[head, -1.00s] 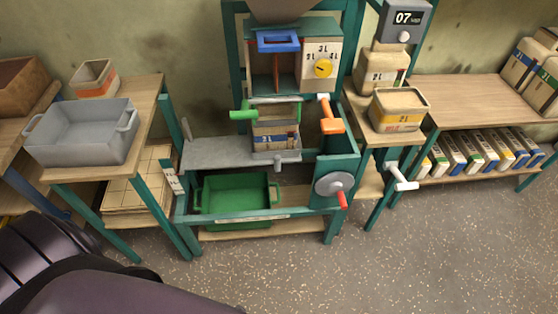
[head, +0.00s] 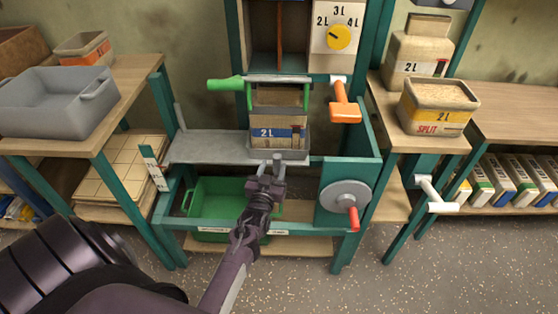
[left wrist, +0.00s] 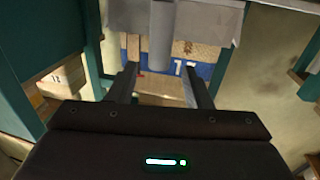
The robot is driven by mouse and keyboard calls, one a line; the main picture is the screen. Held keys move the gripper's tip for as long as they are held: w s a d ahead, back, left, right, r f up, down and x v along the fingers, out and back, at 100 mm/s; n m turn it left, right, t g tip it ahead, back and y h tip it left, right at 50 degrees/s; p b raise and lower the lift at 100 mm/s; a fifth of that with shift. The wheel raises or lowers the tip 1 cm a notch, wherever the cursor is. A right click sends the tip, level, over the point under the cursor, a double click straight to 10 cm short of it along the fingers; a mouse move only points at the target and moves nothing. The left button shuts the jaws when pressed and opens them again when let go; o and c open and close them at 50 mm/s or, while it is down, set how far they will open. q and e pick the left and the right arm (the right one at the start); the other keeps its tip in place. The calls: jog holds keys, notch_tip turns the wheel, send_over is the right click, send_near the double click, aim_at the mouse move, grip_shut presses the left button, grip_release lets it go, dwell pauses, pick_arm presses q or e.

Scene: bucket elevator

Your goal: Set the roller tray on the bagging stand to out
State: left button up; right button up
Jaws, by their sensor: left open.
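The bagging stand is a teal frame. The roller tray (head: 291,155), a small grey tray with a grey knob (head: 277,160) at its front, sits at the right end of a flat grey shelf (head: 210,148). A paper bag (head: 278,126) marked 2L stands in it. My left gripper (head: 270,171) is open in front of the tray, at the knob. In the left wrist view, the knob (left wrist: 161,45) extends towards the space between the open fingers (left wrist: 163,80); I cannot tell whether they touch it. My right gripper is not in view.
A green lever (head: 225,84) and an orange lever (head: 344,103) are above the shelf. A grey disc with a red crank (head: 345,197) is to the right. A green bin (head: 225,198) lies below.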

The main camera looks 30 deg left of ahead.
aim_at(276, 161)
pick_arm(q)
jog(key=x, duration=0.4)
jog(key=shift+w+f+b, duration=0.1)
jog(key=shift+f+b, duration=0.05)
jog(key=shift+b, duration=0.15)
jog(key=shift+w+a, duration=0.2)
jog(key=shift+w, duration=0.3)
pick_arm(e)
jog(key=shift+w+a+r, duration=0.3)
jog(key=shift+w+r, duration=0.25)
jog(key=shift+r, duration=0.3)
pick_arm(q)
grip_shut()
